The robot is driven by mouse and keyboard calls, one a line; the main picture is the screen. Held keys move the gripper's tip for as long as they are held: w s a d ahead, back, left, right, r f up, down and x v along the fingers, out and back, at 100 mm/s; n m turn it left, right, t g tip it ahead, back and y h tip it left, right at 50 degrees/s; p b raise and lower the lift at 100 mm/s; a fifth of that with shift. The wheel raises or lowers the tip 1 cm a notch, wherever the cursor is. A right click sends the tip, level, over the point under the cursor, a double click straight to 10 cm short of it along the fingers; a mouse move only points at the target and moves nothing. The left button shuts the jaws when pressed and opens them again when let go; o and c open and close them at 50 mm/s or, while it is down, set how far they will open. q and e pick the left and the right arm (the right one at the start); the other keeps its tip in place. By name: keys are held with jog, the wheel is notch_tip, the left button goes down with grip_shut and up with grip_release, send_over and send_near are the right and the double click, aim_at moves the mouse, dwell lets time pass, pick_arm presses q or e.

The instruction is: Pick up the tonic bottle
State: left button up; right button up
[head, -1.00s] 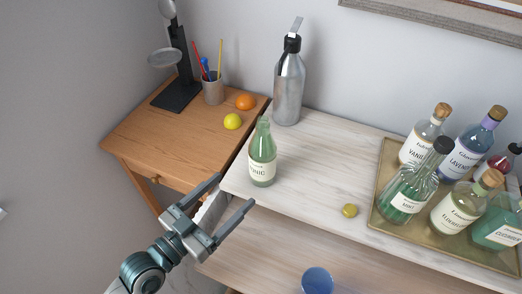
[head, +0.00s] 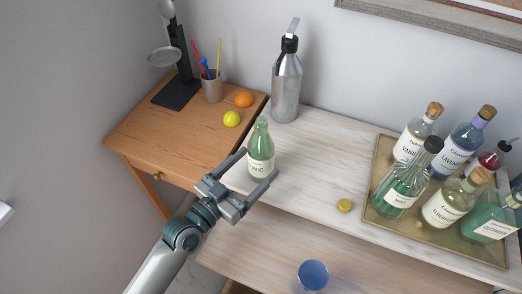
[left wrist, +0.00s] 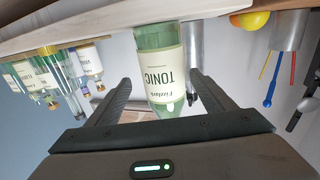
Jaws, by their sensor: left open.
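The green tonic bottle (head: 261,150) with a cream label stands upright on the pale wooden shelf top, near its left end. My left gripper (head: 257,172) is open, with its fingers reaching to either side of the bottle's lower part. In the left wrist view, which is upside down, the tonic bottle (left wrist: 160,68) shows between and beyond the two open fingers (left wrist: 160,92). I cannot tell whether either finger touches it. My right gripper is not in view.
A tall metal bottle (head: 286,85) stands behind the tonic bottle. A yellow-green cap (head: 344,205) lies to the right, before a brass tray (head: 384,153) of several syrup bottles. A wooden desk (head: 150,135) with a lemon (head: 231,118) and orange (head: 243,99) is at left. A blue cup (head: 313,274) is below.

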aim_at(270, 147)
pick_arm(q)
jog(key=x, duration=0.2)
jog(key=shift+w+d, duration=0.15)
jog(key=shift+w, duration=0.05)
jog(key=shift+w+d+r+p, duration=0.2)
jog(key=shift+w+p, duration=0.2)
jog(key=shift+p, duration=0.2)
jog(key=p+x, duration=0.1)
jog(key=x, duration=0.2)
jog(key=shift+w+a+r+p, duration=0.15)
jog(key=shift+r+p, duration=0.05)
jog(key=shift+p, duration=0.1)
jog(key=shift+w+d+f, duration=0.15)
jog(key=shift+w+d, duration=0.3)
jog(key=shift+w, duration=0.1)
